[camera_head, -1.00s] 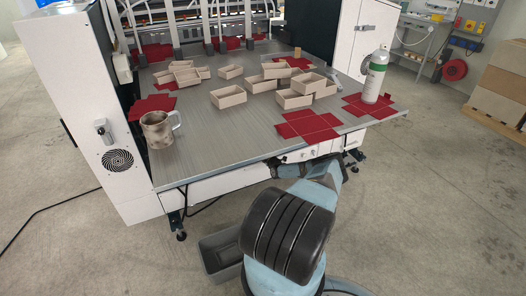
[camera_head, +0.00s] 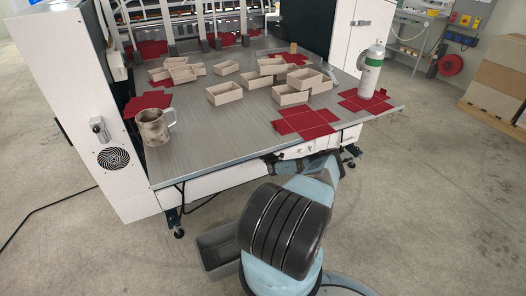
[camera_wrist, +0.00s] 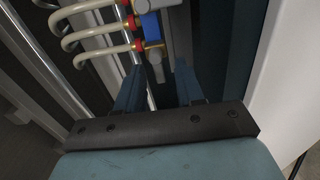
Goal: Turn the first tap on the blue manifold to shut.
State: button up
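The blue manifold (camera_wrist: 151,26) shows at the top of the wrist view. Red collars and brass-coloured fittings sit along its left side, with pale hoses curving off to the left. A grey knob-like part (camera_wrist: 155,62), which may be a tap, hangs at its lower end. My gripper (camera_wrist: 160,70) is open, its two blue fingers pointing at this part, one on either side in the picture. I cannot tell whether they touch it. I see nothing between the fingers that is clearly held. In the head view the manifold and my fingertips are hidden by the machine's front edge and my arm.
A grey bin (camera_head: 218,252) stands on the floor left of my arm. A white panel (camera_wrist: 285,70) closes the wrist view's right side.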

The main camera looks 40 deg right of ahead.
jog(key=v, duration=1.3)
jog(key=shift+s, duration=0.35)
jog(key=shift+f, duration=0.1)
